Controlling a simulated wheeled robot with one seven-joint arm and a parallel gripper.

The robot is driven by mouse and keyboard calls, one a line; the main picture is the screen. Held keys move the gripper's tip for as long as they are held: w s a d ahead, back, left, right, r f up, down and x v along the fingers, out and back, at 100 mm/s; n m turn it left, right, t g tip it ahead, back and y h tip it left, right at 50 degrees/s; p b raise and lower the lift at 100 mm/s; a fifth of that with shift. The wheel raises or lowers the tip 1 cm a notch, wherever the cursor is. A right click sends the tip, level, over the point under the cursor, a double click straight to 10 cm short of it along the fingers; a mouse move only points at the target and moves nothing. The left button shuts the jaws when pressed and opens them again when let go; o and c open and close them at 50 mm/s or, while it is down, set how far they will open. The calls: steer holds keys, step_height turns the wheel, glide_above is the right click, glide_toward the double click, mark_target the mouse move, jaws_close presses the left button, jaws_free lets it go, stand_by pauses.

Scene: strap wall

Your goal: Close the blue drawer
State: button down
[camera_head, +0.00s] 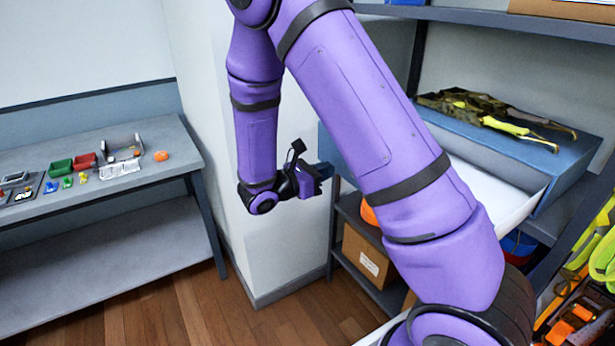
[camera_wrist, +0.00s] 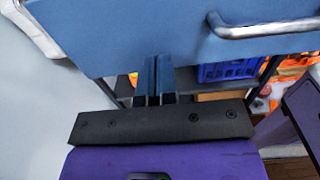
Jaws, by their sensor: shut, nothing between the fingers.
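The blue drawer stands open at the right in the head view, with its pale interior (camera_head: 490,190) showing beside the blue casing (camera_head: 545,165). My purple arm hides much of it. Part of its blue front shows just left of the arm. In the wrist view the blue drawer front (camera_wrist: 140,28) fills the top, with a silver bar handle (camera_wrist: 262,28) at the upper right. My gripper (camera_head: 325,171) is shut and empty, close to the front. Its blue fingertips (camera_wrist: 157,62) meet the front's lower edge in the wrist view; I cannot tell whether they touch.
A dark patterned item with yellow straps (camera_head: 490,110) lies on the casing. A cardboard box (camera_head: 368,255) sits on a lower shelf. A blue crate (camera_wrist: 229,70) shows beneath the drawer front. A grey table (camera_head: 115,180) with small objects stands left. Wooden floor is open between.

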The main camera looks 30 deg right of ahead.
mark_target(338, 166)
steer(key=shift+d, duration=1.95)
steer(key=d, duration=1.7)
steer(key=w+d, duration=0.1)
steer(key=d, duration=0.8)
steer(key=shift+d, duration=0.15)
steer(key=shift+d+r, duration=0.1)
steer(key=shift+d, duration=0.1)
steer(key=shift+a, duration=0.1)
steer(key=a, duration=1.4)
steer(key=shift+s+a, duration=0.15)
steer(key=shift+s, duration=0.1)
